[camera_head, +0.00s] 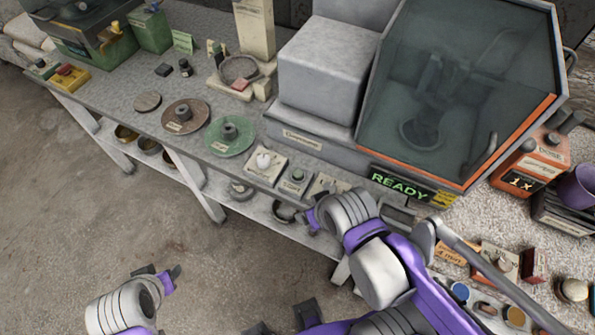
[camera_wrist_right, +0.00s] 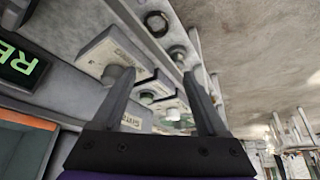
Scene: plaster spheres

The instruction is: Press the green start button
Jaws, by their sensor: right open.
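The green start button (camera_head: 297,175) sits on a small pale box on the bench front, below the grey machine. It shows small between my right gripper's fingers in the right wrist view (camera_wrist_right: 147,98). My right gripper (camera_head: 312,216) is open and empty, in front of and to the right of the button box; it also shows in the right wrist view (camera_wrist_right: 165,108). I see no contact with the button. My left gripper (camera_head: 162,274) is low over the floor at lower left, far from the bench; its jaw gap is unclear.
A white-knobbed box (camera_head: 264,161) stands left of the button; another box (camera_head: 324,186) stands right of it, partly hidden by my right arm. The glass-fronted machine (camera_head: 460,90) with a READY display (camera_head: 398,185) rises behind. Floor in front is clear.

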